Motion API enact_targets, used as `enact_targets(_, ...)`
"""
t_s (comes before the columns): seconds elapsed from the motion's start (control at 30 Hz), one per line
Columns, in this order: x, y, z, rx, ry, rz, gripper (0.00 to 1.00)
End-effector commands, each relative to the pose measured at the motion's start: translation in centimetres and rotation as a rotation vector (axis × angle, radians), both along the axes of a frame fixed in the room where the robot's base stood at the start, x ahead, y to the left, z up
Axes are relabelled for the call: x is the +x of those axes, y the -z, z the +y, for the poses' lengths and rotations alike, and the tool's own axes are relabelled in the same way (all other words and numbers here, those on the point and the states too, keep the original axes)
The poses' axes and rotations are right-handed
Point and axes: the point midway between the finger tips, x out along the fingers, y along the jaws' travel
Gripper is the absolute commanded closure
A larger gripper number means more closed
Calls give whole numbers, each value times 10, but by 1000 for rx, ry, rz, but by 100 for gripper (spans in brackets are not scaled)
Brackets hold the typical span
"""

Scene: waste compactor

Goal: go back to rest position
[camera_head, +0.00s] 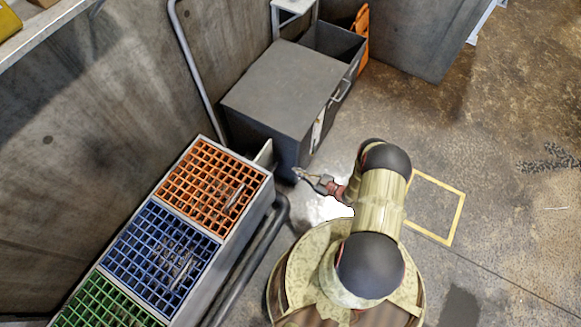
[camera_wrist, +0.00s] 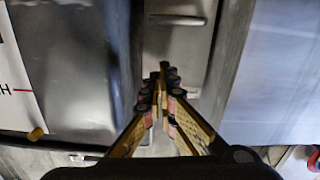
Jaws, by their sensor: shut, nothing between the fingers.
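My gripper (camera_head: 299,173) is small in the head view, at the end of my arm, just right of the lower front corner of a grey metal cabinet (camera_head: 280,88). In the wrist view my gripper (camera_wrist: 163,70) points away from the camera, its two fingers drawn together at the tips with nothing between them. Metal panels lie beyond the fingers in the wrist view. I cannot tell how close the fingertips are to them.
A bin unit with orange (camera_head: 210,187), blue (camera_head: 157,258) and green (camera_head: 100,305) grates stands at the left. A grey pipe (camera_head: 262,255) runs along its right side. A yellow square outline (camera_head: 456,219) marks open floor at the right.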

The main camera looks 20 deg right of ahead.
Motion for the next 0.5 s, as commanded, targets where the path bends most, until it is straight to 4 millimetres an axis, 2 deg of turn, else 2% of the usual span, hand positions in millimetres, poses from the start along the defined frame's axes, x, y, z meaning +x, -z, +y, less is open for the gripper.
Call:
enact_targets(0.37, -5, 1, -3, 1, 0, 6, 100)
enact_targets(0.47, -6, 16, -3, -26, -1, 54, 100)
enact_targets(0.5, -6, 27, -6, -47, 6, 91, 100)
